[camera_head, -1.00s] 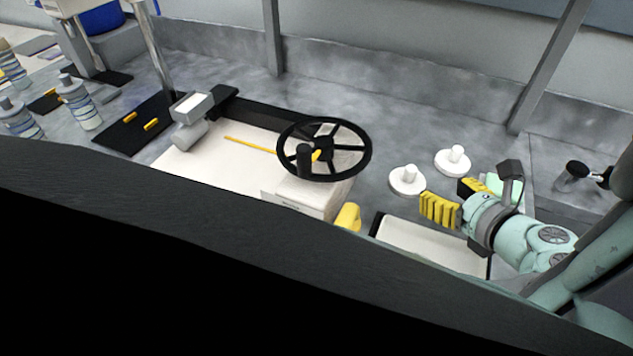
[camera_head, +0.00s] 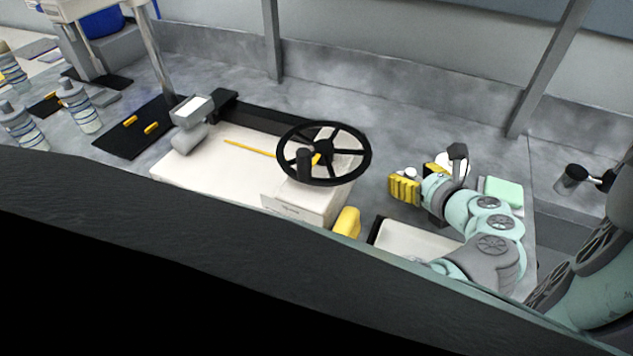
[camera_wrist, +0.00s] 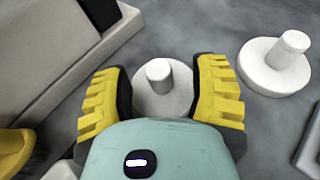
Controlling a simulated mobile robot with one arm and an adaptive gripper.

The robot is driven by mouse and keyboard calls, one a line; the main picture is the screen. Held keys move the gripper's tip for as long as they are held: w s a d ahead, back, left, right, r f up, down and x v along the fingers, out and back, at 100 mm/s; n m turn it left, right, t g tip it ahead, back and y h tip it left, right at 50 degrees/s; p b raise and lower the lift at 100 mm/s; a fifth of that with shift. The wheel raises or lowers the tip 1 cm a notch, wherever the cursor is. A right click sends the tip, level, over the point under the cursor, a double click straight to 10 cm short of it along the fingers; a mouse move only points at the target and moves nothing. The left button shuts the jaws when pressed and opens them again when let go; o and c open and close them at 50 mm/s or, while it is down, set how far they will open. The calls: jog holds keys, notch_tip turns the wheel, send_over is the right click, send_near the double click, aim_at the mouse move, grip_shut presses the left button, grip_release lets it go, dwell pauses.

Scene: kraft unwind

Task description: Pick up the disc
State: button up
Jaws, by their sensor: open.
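Two white discs with upright knobs stand on the grey surface. In the wrist view one disc (camera_wrist: 163,90) lies between the yellow-padded fingers of my gripper (camera_wrist: 165,92), its lower part hidden by my wrist. Its knob stands between the fingertips, with gaps on both sides. The second disc (camera_wrist: 275,66) is to the right, outside the fingers. In the head view my gripper (camera_head: 404,186) covers most of the near disc, whose knob top (camera_head: 410,172) shows just behind the fingers. The other disc (camera_head: 440,165) is partly hidden behind my wrist. My gripper is open and empty.
A black handwheel (camera_head: 324,153) on a white machine (camera_head: 228,178) stands left of my gripper. A white tray with a dark rim (camera_head: 415,238) lies in front, and a pale green block (camera_head: 503,191) to the right. Bottles (camera_head: 80,105) stand far left.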

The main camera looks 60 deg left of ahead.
jog(key=shift+a+f, duration=0.25)
jog(key=shift+a, duration=0.25)
grip_shut()
dwell(0.3)
